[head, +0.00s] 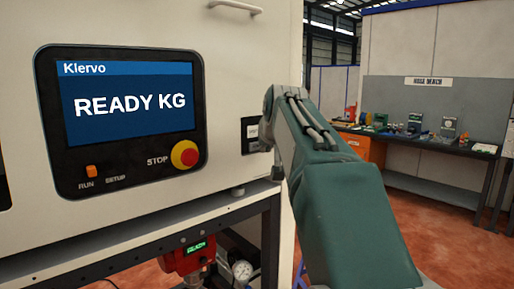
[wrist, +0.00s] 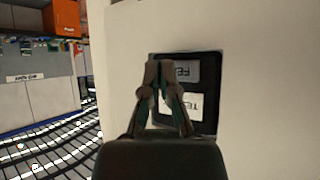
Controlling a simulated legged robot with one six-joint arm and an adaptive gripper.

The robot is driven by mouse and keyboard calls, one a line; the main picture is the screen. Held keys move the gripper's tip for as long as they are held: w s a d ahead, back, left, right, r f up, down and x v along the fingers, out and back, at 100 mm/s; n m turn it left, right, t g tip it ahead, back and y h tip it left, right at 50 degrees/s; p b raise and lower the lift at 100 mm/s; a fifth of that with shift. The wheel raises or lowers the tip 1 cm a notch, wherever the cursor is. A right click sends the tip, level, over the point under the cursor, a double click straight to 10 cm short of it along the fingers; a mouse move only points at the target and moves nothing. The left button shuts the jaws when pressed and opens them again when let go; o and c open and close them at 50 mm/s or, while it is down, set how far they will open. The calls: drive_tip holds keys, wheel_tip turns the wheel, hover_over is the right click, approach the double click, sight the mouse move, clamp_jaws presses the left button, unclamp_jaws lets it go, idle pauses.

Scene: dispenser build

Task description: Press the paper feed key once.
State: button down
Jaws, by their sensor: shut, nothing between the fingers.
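A small dark key panel (wrist: 212,121) on the pale machine wall fills the middle of the wrist view. It holds a grey key (wrist: 186,71) whose upside-down label seems to begin "FEE", and a white key (wrist: 196,105) whose label seems to begin "TE". My gripper (wrist: 160,68) is shut and empty. Its fingertips overlap the left part of the grey key in the picture and hide some of both keys. I cannot tell whether they touch. In the head view the panel (head: 250,135) shows just left of my arm, partly hidden.
The screen (head: 130,104) reads "READY KG". A red stop button (head: 185,155) and an orange run switch (head: 91,171) sit below it. A red device (head: 188,258) and a gauge (head: 242,270) stand under the machine. A workbench (head: 430,144) stands at the back right.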

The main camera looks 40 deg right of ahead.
drive_tip(key=s, duration=0.5)
drive_tip(key=shift+d, duration=0.15)
idle(0.8)
drive_tip(key=s+a+f+n+y, duration=0.2)
drive_tip(key=a+f, duration=0.5)
drive_tip(key=a, duration=0.4)
drive_tip(key=s+a+f+n+g+y, duration=0.1)
drive_tip(key=s+a+f+g, duration=0.1)
drive_tip(key=s+a+f, duration=0.6)
drive_tip(key=s+a+f+n+g+y, duration=0.2)
drive_tip(key=s+a+f, duration=0.5)
drive_tip(key=f, duration=0.5)
drive_tip(key=shift+s+a+f, duration=0.25)
drive_tip(key=shift+s+a, duration=0.1)
drive_tip(key=shift+a, duration=0.35)
idle(0.6)
